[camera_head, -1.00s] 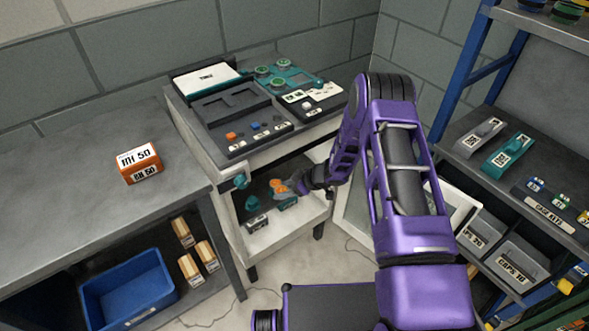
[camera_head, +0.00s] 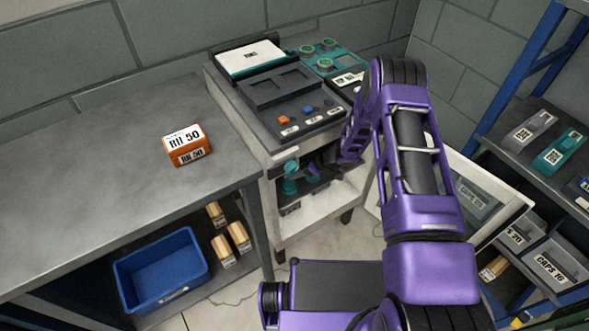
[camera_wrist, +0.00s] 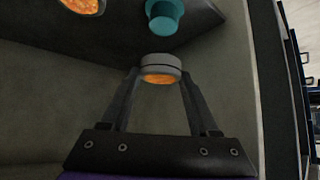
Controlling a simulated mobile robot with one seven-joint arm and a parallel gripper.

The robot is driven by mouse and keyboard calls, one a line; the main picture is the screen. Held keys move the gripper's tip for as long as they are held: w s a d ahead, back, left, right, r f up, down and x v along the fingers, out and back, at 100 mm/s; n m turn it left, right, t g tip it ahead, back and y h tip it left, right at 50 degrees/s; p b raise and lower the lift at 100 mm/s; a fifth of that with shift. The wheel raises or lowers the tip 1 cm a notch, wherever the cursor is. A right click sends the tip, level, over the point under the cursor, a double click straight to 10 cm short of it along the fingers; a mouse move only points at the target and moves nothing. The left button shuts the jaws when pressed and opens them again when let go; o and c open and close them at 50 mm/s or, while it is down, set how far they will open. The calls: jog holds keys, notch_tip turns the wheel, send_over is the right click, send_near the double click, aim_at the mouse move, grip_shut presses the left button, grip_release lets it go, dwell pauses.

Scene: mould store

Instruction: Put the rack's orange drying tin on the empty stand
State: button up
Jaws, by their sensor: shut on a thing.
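In the wrist view my gripper (camera_wrist: 160,76) is shut on a small round grey tin (camera_wrist: 160,60) with an orange face. The tin sits between the two fingertips. A second orange-filled round thing (camera_wrist: 82,5) is cut off at the top left of that view. A teal knob-like piece (camera_wrist: 165,14) is just beyond the held tin. In the head view my gripper reaches into the open bay of the grey cart (camera_head: 272,208), and my arm and shadow hide its tips and the tin. Teal pieces (camera_head: 290,187) show there. I cannot tell which thing is the empty stand.
A bench (camera_head: 100,170) at left bears an orange-and-white box (camera_head: 187,146); a blue bin (camera_head: 160,270) and several small boxes stand below. The cart top carries a dark tray panel (camera_head: 290,95) and green-topped round pieces. A blue-framed shelf (camera_head: 515,55) is at right.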

jog(key=shift+w+a, duration=0.2)
jog(key=shift+a, duration=0.3)
jog(key=shift+f+b, duration=1.2)
jog(key=shift+f, duration=0.8)
